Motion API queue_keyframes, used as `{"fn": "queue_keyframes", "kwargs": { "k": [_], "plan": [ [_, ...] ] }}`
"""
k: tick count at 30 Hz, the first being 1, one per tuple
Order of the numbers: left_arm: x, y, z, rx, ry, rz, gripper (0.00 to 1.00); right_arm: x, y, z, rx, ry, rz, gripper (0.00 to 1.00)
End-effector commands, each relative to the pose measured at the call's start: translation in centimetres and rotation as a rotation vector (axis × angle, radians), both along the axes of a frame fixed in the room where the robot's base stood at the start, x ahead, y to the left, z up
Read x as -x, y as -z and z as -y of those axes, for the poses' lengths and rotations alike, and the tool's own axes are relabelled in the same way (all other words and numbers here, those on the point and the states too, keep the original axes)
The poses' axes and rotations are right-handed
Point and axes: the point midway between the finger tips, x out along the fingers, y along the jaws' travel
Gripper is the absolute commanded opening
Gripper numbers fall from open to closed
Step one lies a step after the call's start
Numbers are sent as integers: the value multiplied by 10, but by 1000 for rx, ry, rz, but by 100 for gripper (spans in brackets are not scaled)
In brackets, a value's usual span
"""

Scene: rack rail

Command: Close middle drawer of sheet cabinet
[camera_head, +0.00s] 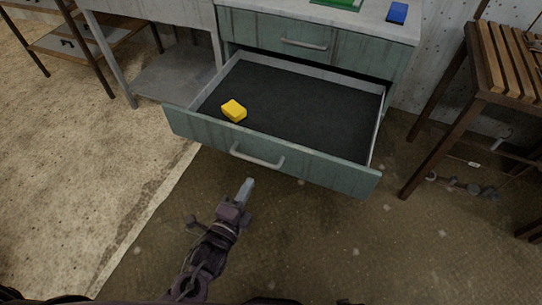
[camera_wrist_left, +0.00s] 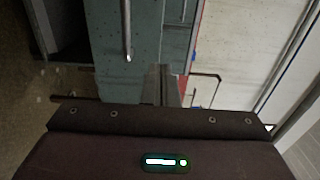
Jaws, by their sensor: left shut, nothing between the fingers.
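The sheet cabinet (camera_head: 352,47) is teal with a pale top and stands at the upper middle of the head view. A wide drawer (camera_head: 325,172) below its top drawer is pulled far out, showing a dark floor. Its front has a grey bar handle (camera_head: 257,157), and a handle (camera_wrist_left: 126,30) also shows in the left wrist view. A yellow block (camera_head: 234,110) lies inside, left of centre. My left gripper (camera_head: 247,186) is shut and empty, in front of and below the handle, apparently apart from it. Its fingers (camera_wrist_left: 160,85) point toward the teal front. My right gripper is not seen.
The top drawer (camera_head: 285,38) looks shut. A blue block (camera_head: 397,12) and a green item (camera_head: 340,3) are on the cabinet top. A slatted wooden table (camera_head: 497,60) stands at right, a grey bench (camera_head: 175,75) at left. Floor before the drawer is clear.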

Motion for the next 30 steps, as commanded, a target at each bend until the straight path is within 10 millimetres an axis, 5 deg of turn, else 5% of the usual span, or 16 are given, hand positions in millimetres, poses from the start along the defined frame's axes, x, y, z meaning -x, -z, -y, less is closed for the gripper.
{"fn": "queue_keyframes", "kwargs": {
  "k": [16,30],
  "plan": [
    [-103,0,33,4,-3,-1,0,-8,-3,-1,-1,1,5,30],
    [-125,0,40,3,-2,-4,0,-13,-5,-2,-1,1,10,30]
  ]
}}
